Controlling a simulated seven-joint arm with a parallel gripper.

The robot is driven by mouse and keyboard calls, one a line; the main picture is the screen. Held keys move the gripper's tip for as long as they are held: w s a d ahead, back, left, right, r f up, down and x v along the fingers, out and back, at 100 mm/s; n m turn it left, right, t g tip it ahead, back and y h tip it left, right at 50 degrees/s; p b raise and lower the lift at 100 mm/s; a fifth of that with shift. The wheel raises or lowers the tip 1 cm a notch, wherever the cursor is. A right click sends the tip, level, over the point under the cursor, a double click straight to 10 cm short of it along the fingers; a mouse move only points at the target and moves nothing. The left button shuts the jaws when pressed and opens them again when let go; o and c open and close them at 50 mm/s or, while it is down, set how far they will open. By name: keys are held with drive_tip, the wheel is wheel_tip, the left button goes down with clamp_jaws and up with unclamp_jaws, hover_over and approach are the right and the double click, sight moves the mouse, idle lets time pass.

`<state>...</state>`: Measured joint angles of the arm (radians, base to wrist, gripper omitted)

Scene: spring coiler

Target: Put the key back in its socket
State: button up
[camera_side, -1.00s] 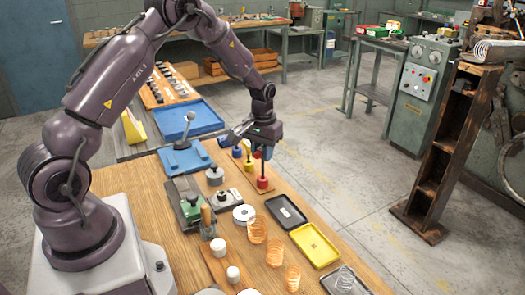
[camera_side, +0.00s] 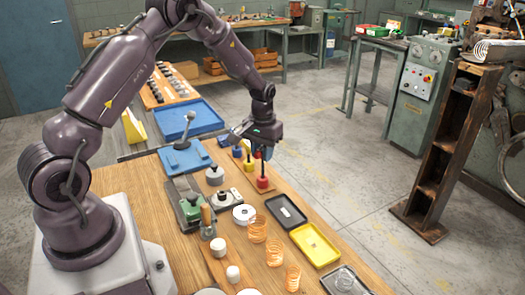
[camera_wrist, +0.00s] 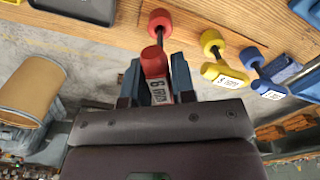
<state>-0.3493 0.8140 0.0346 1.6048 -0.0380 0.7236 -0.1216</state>
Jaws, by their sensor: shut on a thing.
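The red key (camera_wrist: 152,62) with a white "6 mm" label is between the fingers of my gripper (camera_wrist: 155,85), which is shut on it. Its dark shaft points at the red socket (camera_wrist: 160,20) on the wooden bench. In the side view my gripper (camera_side: 262,150) is above the red socket (camera_side: 263,183), with the shaft upright between them. I cannot tell how far the shaft tip is inside the socket. A yellow key (camera_wrist: 222,75) and a blue key (camera_wrist: 265,85) stand in their own sockets beside it.
The yellow socket (camera_side: 248,166) and blue socket (camera_side: 237,152) are close to my gripper. A black tray (camera_side: 286,212), a yellow tray (camera_side: 315,245) and several springs are nearer the camera. A blue plate with a lever (camera_side: 185,158) is to the left.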

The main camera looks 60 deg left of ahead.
drive_tip(key=shift+f, duration=1.7)
idle(1.0)
drive_tip(key=o, duration=1.2)
drive_tip(key=shift+o, duration=0.2)
drive_tip(key=shift+r, duration=5.65)
